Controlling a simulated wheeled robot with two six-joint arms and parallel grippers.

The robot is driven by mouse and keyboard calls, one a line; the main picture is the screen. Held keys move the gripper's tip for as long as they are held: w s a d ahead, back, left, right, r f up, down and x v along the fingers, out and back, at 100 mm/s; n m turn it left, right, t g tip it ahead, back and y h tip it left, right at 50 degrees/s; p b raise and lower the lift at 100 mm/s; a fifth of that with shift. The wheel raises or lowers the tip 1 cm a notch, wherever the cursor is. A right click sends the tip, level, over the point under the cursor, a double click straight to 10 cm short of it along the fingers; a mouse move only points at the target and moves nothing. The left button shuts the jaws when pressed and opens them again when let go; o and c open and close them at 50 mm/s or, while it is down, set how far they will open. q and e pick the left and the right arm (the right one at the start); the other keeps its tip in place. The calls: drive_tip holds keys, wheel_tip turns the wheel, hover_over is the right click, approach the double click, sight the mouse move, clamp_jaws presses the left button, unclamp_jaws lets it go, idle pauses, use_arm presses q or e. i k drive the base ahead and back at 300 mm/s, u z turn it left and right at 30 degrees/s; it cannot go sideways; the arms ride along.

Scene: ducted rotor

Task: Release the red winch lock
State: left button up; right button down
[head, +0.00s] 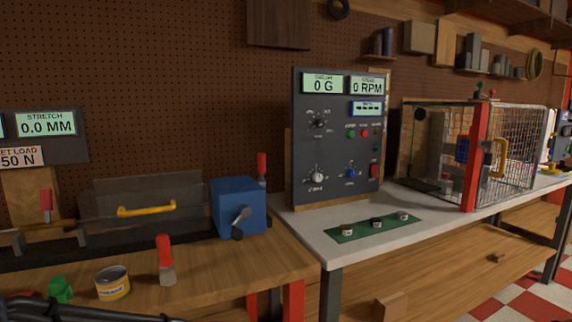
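A blue winch box (238,206) with a grey crank handle (240,222) stands at the right end of the left bench. A red-handled lever (262,166) stands upright just behind it, its lower part hidden by the box. Another red-handled lever (165,252) on a grey metal base stands upright at the bench's front. A third red handle (46,204) stands at the far left. I cannot tell for certain which one is the winch lock. Dark parts at the bottom left edge look like my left arm. No gripper fingers show.
A yellow tin (112,284) and a green block (60,289) sit on the left bench (215,275). A yellow handle (146,209) lies behind them. A dark control panel (338,140) and a wire cage (515,150) stand on the right bench, with a green mat (372,230) in front.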

sight(261, 156)
drive_tip(key=z, duration=1.45)
drive_tip(key=i, duration=1.35)
drive_tip(key=u, duration=1.1)
